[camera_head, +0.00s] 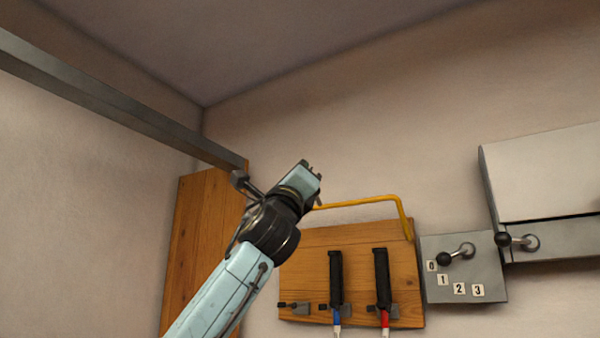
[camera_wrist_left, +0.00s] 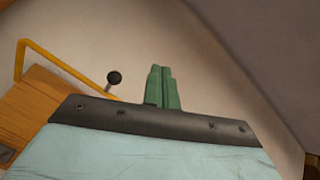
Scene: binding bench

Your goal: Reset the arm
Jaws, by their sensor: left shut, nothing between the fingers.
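My left arm comes up from the bottom left in the head view, pale blue with a black wrist joint. Its gripper (camera_head: 313,168) is raised in front of the back wall, to the left of the yellow rod's visible end. In the left wrist view the two green fingers (camera_wrist_left: 163,88) lie side by side, shut with nothing between them. My right gripper is in neither view.
A wooden board (camera_head: 350,250) on the wall carries two black handles (camera_head: 336,275) (camera_head: 382,275) and a yellow bent rod (camera_head: 365,201). A lever plate (camera_head: 461,272) numbered 0 to 3 sits right. A grey beam (camera_head: 120,102) crosses upper left. The wall above is clear.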

